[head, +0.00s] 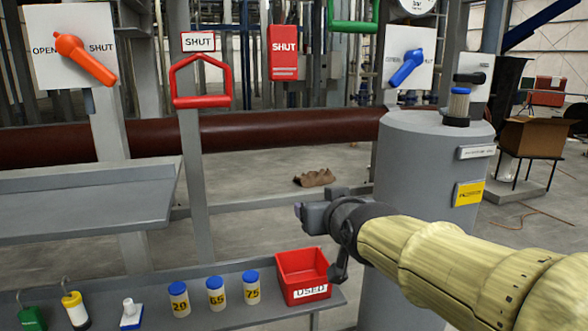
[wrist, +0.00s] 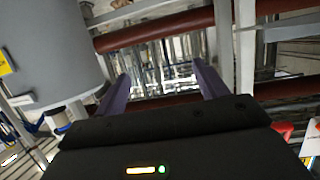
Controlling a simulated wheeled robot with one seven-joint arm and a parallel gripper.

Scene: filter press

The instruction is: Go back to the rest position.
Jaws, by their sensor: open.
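My gripper (head: 305,213) is at the end of my yellow-sleeved arm, which reaches in from the lower right in the head view. It is in the air above the red USED bin (head: 302,268) and left of the grey cylindrical tank (head: 405,160). In the wrist view the two purple fingers of my gripper (wrist: 160,85) stand wide apart with nothing between them. The tank (wrist: 50,50) also shows there at the left.
A low shelf (head: 225,312) holds several blue-capped jars (head: 216,293) and the bin. A brown pipe (head: 270,131) crosses the back.

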